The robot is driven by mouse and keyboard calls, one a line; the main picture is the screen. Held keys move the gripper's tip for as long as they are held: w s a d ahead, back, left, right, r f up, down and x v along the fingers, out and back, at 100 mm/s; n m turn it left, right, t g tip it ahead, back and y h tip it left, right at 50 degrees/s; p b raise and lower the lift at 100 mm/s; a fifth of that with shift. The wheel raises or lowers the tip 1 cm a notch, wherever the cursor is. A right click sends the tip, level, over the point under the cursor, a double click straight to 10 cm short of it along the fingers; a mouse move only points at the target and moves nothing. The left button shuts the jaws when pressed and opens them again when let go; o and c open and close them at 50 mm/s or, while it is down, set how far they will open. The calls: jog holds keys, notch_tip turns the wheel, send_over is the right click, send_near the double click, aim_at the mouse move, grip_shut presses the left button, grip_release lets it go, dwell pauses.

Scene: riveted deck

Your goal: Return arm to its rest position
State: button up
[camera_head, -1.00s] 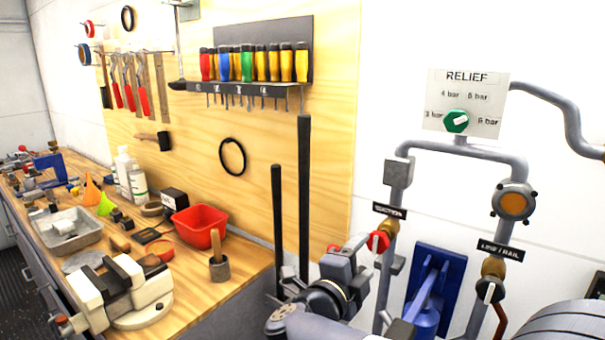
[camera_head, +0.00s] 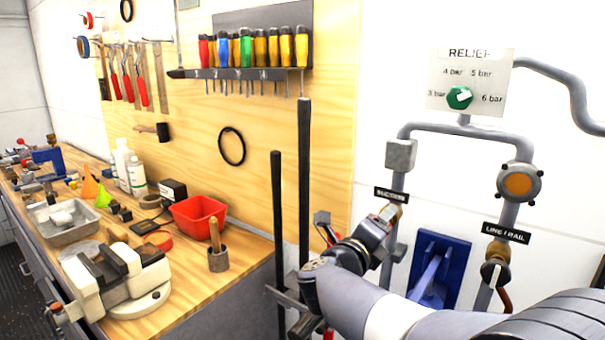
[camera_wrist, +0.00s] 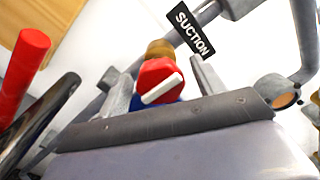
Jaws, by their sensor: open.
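My arm reaches in from the lower right of the head view, bent at the wrist, toward the pipe under the SUCTION label (camera_head: 391,195). My gripper (camera_head: 388,213) is at the far end of it, in front of that pipe, and its fingers are hard to make out there. In the wrist view my gripper (camera_wrist: 157,72) is open, its two grey fingers apart. A red knob with a white bar (camera_wrist: 160,84) shows between and beyond the fingers; I cannot tell whether they touch it. In the head view the arm hides this knob.
Two dark upright bars (camera_head: 304,190) stand left of my arm. A red handle (camera_wrist: 24,66) is close at left in the wrist view. A blue bracket (camera_head: 437,268) and the LINE/RAIL valve (camera_head: 494,273) are at right. The workbench (camera_head: 190,285) holds a vise (camera_head: 120,275) and red bin (camera_head: 198,218).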

jog(key=m+b, duration=0.2)
jog(key=m, duration=0.4)
jog(key=shift+f, duration=0.1)
jog(key=m, duration=0.4)
jog(key=shift+m+b, duration=0.4)
